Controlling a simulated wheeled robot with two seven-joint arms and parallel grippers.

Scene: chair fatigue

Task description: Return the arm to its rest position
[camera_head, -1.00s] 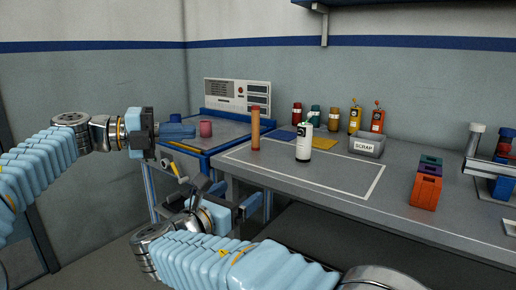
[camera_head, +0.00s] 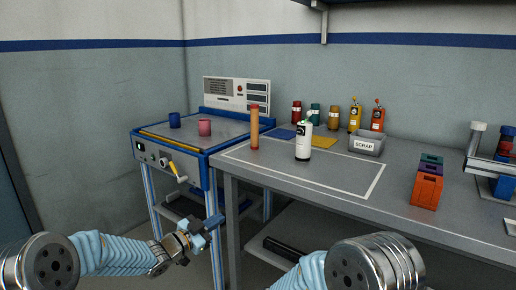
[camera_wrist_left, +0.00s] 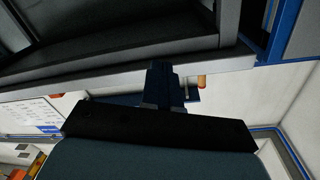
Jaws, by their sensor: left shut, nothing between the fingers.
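My left gripper (camera_head: 212,222) is low in the head view, beside a front leg of the blue-framed cart and below its top. It is shut and empty, with its blue fingers together. In the left wrist view its closed dark fingers (camera_wrist_left: 164,88) point toward a grey frame edge, with nothing between them. My left arm (camera_head: 120,254) comes in from the lower left. My right arm (camera_head: 345,270) shows only as a light blue sleeve and a metal joint at the bottom edge; its gripper is out of sight.
The grey bench (camera_head: 300,190) holds an orange cylinder (camera_head: 255,128), a white bottle (camera_head: 303,142), a scrap bin (camera_head: 366,144) and colored blocks (camera_head: 427,187). Open floor lies left of the cart.

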